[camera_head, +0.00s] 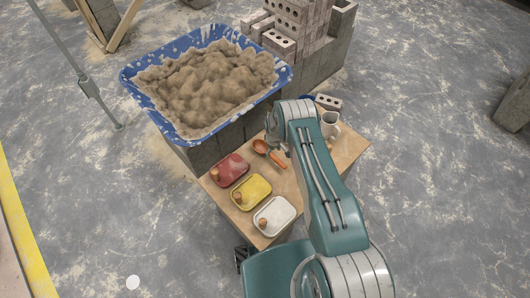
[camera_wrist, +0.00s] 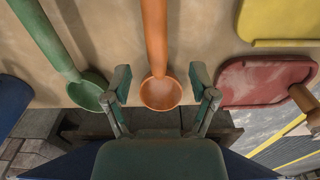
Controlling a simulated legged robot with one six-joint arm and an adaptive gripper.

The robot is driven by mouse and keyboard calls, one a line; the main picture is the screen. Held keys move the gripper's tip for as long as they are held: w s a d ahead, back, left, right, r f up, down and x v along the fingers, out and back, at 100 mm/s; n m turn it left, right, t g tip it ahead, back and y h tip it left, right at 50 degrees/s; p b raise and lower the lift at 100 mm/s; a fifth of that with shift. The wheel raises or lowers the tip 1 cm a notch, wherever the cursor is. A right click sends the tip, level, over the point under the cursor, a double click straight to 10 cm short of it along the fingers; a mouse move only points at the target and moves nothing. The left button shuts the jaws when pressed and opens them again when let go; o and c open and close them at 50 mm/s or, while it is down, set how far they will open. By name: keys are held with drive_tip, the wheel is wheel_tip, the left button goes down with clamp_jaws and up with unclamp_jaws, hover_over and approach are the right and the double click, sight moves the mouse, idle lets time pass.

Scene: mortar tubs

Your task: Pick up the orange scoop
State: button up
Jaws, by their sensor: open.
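The orange scoop (camera_head: 261,147) lies on the wooden board, with its bowl toward the mortar tub and its handle pointing to the lower right. In the wrist view the orange scoop (camera_wrist: 154,38) has its bowl near the picture's middle and its handle running up. My gripper (camera_wrist: 161,82) is open, with one finger on each side of the scoop's bowl in the picture and a visible gap on both sides. I cannot tell its height above the scoop. In the head view my arm hides most of the gripper.
A green scoop (camera_wrist: 45,35) lies left of the gripper in the wrist view. Red (camera_head: 230,169), yellow (camera_head: 251,191) and white (camera_head: 274,215) trays with wooden pieces line the board (camera_head: 350,146). A mug (camera_head: 329,124) stands right. A blue tub (camera_head: 285,76) of mortar stands behind.

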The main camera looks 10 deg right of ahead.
sight(274, 157)
drive_tip(key=shift+s+d+f, duration=0.1)
drive_tip(key=shift+d+f, duration=0.05)
drive_tip(key=shift+f, duration=1)
drive_tip(key=shift+d+f, duration=0.15)
drive_tip(key=shift+f, duration=0.95)
clamp_jaws()
